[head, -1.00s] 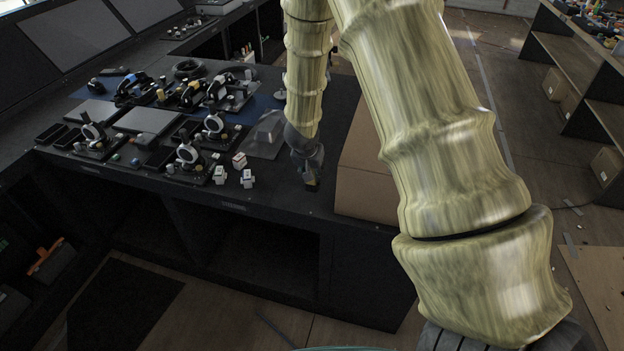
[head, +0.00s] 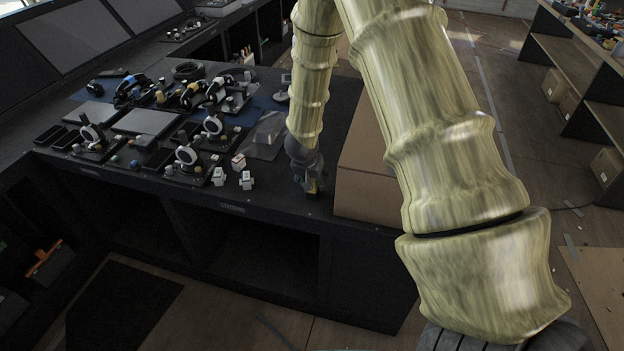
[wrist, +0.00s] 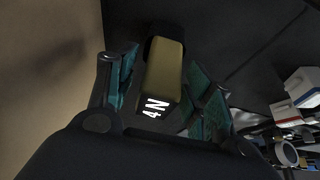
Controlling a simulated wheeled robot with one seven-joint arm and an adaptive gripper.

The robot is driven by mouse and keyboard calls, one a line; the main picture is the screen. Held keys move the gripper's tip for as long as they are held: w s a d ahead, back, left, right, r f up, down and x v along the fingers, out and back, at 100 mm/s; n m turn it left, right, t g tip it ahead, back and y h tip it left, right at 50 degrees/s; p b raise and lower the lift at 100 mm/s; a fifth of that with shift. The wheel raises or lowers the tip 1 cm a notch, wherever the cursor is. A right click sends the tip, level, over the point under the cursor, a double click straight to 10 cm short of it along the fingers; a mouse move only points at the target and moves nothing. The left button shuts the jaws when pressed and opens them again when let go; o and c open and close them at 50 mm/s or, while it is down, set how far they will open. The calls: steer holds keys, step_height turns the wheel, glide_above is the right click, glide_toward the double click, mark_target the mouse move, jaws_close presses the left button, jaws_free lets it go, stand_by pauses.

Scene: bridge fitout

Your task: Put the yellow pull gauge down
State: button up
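The yellow pull gauge (wrist: 168,78) is a small block with a dark end marked "4N", between the fingers of my gripper (wrist: 160,64) in the wrist view. The teal-padded fingers stand apart, with a visible gap on the gauge's left side and a narrower one on its right. In the head view my gripper (head: 308,184) is low at the front right part of the dark worktop (head: 280,195). Only a small yellowish bit of the gauge shows there. The gauge appears to rest on the worktop; its underside is hidden.
A cardboard box (head: 366,190) stands close to the right of my gripper. Small white blocks (head: 246,180) lie to its left, with a clear cover (head: 268,135) behind them. Several dial instruments (head: 187,155) and grey plates fill the left side.

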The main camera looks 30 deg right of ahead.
steer(key=shift+a+r, duration=0.15)
steer(key=shift+r, duration=0.45)
steer(key=p+v, duration=0.2)
steer(key=v, duration=0.9)
steer(key=shift+p, duration=0.3)
steer(key=shift+s, duration=0.15)
